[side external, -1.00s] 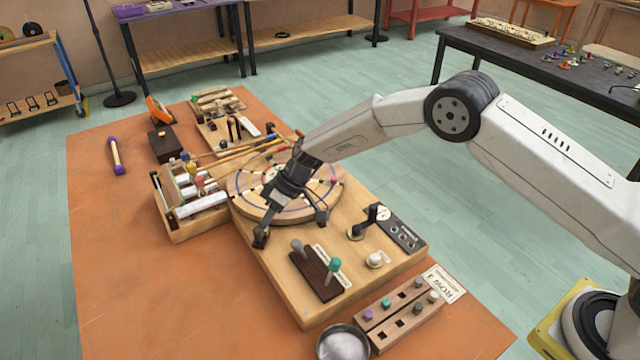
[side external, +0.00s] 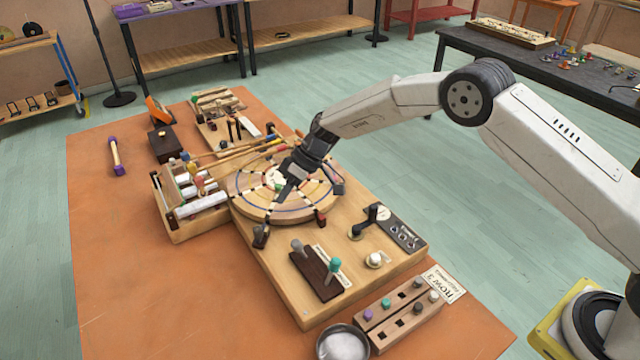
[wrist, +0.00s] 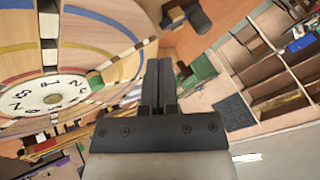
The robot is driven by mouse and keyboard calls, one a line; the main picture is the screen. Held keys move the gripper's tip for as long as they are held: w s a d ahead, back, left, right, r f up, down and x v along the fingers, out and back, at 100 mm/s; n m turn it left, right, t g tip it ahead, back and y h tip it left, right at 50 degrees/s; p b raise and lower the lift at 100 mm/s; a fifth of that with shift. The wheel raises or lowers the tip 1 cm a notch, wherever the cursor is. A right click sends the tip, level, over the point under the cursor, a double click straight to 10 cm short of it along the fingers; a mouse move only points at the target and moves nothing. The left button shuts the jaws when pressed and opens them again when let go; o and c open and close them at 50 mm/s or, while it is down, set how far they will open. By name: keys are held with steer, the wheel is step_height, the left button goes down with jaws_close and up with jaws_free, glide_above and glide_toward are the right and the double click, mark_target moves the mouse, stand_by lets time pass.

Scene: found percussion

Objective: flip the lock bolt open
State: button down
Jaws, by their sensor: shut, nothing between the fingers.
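A round wooden disc (side external: 262,208) with coloured rings and a white numbered centre lies on the wooden base board. A small dark fitting (side external: 260,236) stands at the disc's near left edge; it looks like the lock bolt, but its position is too small to read. A dark piece with a rounded end (wrist: 186,16) shows at the top of the wrist view, apart from my fingers; I cannot tell if it is the same fitting. My gripper (side external: 282,198) is shut and empty, tilted over the disc. Its fingers (wrist: 158,82) lie together in the wrist view.
A small dark red block (side external: 320,218) stands at the disc's right edge. A black crank (side external: 370,220) and a dark plate with two pegs (side external: 316,275) are nearer on the board. A box of mallets (side external: 190,200) adjoins the left. The orange mat is clear at front left.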

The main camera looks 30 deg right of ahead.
steer(key=v, duration=0.6)
steer(key=shift+d+r, duration=0.1)
steer(key=shift+s, duration=0.1)
steer(key=s+d+r+m+h, duration=0.1)
steer(key=s+d, duration=0.4)
steer(key=s, duration=0.5)
steer(key=s+d+r+m+t+h, duration=0.1)
steer(key=s+d+m+h, duration=0.3)
steer(key=s, duration=0.6)
steer(key=s+d+r+m+t+h, duration=0.1)
steer(key=s+d+r+m+h, duration=0.1)
steer(key=s+d, duration=0.4)
steer(key=s+m, duration=0.1)
steer(key=s, duration=0.3)
steer(key=shift+s+d+r, duration=0.15)
steer(key=shift+s+d, duration=0.05)
steer(key=shift+d, duration=0.1)
